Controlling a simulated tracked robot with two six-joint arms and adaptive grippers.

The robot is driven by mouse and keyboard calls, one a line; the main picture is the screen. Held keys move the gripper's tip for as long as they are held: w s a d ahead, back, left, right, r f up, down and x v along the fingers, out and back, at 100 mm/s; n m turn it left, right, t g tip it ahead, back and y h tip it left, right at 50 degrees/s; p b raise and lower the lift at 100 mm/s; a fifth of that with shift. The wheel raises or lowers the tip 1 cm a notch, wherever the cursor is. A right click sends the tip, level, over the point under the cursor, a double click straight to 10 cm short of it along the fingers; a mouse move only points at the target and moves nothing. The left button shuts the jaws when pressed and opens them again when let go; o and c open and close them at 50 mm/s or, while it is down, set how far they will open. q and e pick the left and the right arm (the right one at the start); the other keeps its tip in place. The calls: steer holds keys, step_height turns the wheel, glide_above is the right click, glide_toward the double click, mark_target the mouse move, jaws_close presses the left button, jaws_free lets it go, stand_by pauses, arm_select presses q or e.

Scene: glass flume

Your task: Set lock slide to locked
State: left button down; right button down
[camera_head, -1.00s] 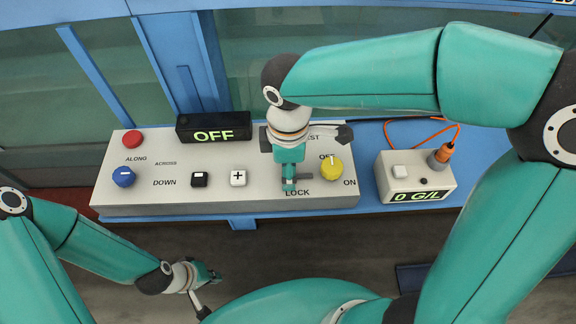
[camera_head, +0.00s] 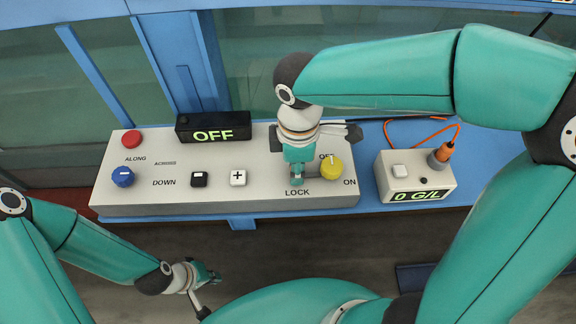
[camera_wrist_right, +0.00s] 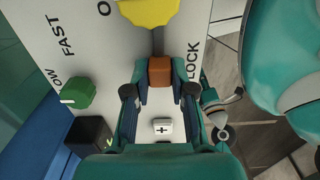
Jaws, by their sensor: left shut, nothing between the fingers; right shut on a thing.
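The lock slide is the small orange-brown block (camera_wrist_right: 160,71) in the right wrist view. It sits on the grey panel beside the word LOCK, and its dark slot shows between it and the yellow knob (camera_wrist_right: 148,10). My right gripper (camera_head: 297,180) reaches down to the panel just above the LOCK label in the head view, and hides the slide there. In the wrist view its fingers (camera_wrist_right: 160,82) are shut on the slide block from both sides. My left gripper (camera_head: 213,278) is shut and empty, in front of the panel and low in the picture.
The panel (camera_head: 270,198) also carries a red button (camera_head: 132,139), a blue knob (camera_head: 123,176), black and white buttons and a display (camera_head: 213,130) reading OFF. The yellow knob (camera_head: 331,168) is close right of my right gripper. A meter box (camera_head: 415,178) reads 0 G/L.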

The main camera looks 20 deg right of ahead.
steer(key=shift+s+d, duration=0.1)
steer(key=shift+d, duration=0.35)
steer(key=c, duration=1)
jaws_free()
steer(key=shift+o, duration=0.2)
step_height(320, 180, up, 12)
steer(key=shift+a+f, duration=0.1)
